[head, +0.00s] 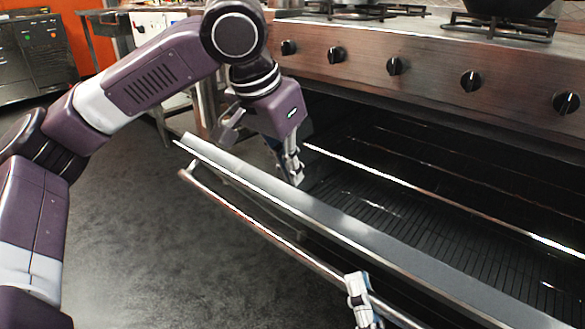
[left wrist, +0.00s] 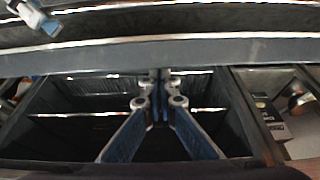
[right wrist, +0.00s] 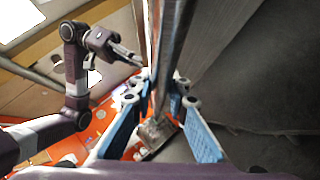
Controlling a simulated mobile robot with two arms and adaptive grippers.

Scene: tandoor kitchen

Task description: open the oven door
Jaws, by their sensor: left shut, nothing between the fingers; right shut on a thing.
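The oven door (head: 345,226) is tilted partly open, with its top edge swung out from the oven (head: 400,190). Its long bar handle (head: 255,222) runs along the outer face. My right gripper (head: 358,290) is shut on the handle, which also passes between its fingers in the right wrist view (right wrist: 165,70). My left gripper (head: 292,170) is shut and empty, on the inner side of the door near its far end. In the left wrist view its fingers (left wrist: 160,80) meet, with the dark oven interior around them. Most of the right arm is hidden in the head view.
Control knobs (head: 395,66) line the steel front above the opening. Burners (head: 360,10) and a dark pan (head: 505,8) are on top. The grey floor (head: 170,240) in front of the door is clear. A steel table (head: 110,20) stands at the back left.

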